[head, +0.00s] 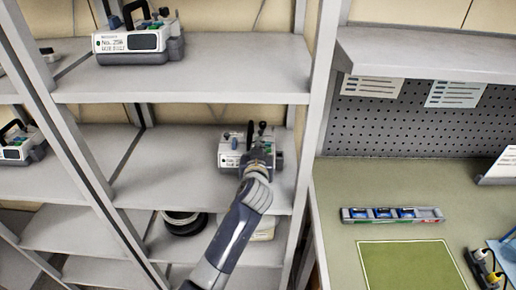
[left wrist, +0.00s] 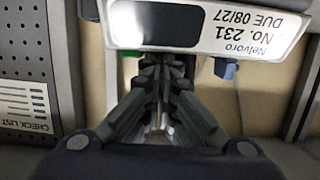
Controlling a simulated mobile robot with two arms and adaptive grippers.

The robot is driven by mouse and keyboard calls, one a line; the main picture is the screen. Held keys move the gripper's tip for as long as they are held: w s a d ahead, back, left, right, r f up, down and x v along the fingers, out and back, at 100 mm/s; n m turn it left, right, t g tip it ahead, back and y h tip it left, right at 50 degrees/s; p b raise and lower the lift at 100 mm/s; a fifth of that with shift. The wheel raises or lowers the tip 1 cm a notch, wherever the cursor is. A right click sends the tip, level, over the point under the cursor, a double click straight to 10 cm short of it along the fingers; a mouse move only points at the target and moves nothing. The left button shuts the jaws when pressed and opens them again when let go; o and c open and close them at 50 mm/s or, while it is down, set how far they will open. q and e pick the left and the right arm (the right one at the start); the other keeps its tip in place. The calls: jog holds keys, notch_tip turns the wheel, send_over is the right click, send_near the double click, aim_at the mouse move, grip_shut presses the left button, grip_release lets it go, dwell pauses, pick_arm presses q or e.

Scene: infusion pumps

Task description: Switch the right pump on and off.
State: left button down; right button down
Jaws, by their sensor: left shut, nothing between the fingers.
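The right pump (head: 230,157) stands on the middle shelf, a white and grey box partly hidden behind my gripper. In the left wrist view it appears upside down at the top, its white label (left wrist: 262,30) reading "Nelvoro No. 231 DUE 08/27" beside a dark screen (left wrist: 168,24). My left gripper (head: 258,156) is in front of the pump; its fingers are shut and empty. In the left wrist view the closed fingertips (left wrist: 163,66) are at the pump's edge, between a green part (left wrist: 130,53) and a blue part (left wrist: 225,69). I cannot tell whether they touch it. My right gripper is not in view.
Another pump (head: 135,43) stands on the shelf above, and one (head: 20,148) is at the far left. A shelf post (head: 311,125) rises just right of the pump.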

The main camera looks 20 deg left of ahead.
pick_arm(q)
jog(key=shift+s+f, duration=0.1)
jog(key=shift+f, duration=0.35)
jog(key=shift+s, duration=0.1)
jog(key=shift+s+d, duration=0.15)
jog(key=shift+s, duration=0.1)
jog(key=r+v, duration=0.1)
jog(key=v, duration=0.6)
